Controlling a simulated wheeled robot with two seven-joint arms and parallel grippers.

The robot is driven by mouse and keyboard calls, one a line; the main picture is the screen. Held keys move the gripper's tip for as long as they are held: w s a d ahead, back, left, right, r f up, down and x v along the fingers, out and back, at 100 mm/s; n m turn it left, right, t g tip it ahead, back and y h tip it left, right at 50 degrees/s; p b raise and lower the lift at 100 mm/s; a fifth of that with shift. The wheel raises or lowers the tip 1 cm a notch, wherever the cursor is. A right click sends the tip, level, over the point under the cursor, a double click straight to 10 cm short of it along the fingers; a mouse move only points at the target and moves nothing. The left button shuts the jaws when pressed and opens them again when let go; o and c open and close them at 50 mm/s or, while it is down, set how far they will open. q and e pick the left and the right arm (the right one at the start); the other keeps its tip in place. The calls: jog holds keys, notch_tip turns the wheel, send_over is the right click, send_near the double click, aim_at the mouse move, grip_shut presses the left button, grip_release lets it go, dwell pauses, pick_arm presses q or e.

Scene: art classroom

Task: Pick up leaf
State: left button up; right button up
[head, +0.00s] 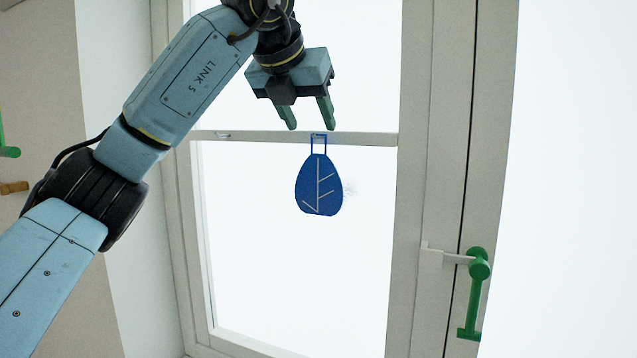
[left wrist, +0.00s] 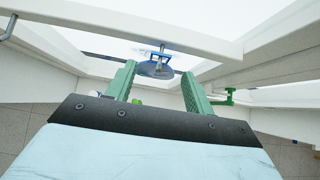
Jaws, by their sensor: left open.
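A blue leaf (head: 318,186) with pale vein lines hangs by a blue loop from the horizontal bar of the window. My left gripper (head: 307,128) is open, its two green fingers pointing down just above the bar and the leaf's loop. The fingers look apart from the leaf in the head view. In the left wrist view the leaf (left wrist: 156,70) shows beyond and between the tips of the open fingers, seen from above. Nothing shows between the fingers in the head view. My right gripper is not in view.
The window bar (head: 370,139) runs across the pane right below my left gripper. A green window handle (head: 474,295) sticks out on the frame at the right. A beige wall (head: 40,80) is at the left. The space below the leaf is clear.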

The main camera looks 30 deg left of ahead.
aim_at(312, 135)
pick_arm(q)
jog(key=shift+s+f+p+x, duration=0.15)
jog(key=shift+p+x, duration=0.3)
jog(key=shift+x, duration=1.1)
jog(key=shift+s+f+p+x, duration=0.15)
jog(key=shift+p+x, duration=0.3)
jog(key=shift+x, duration=1.1)
jog(key=shift+c, duration=0.3)
grip_shut()
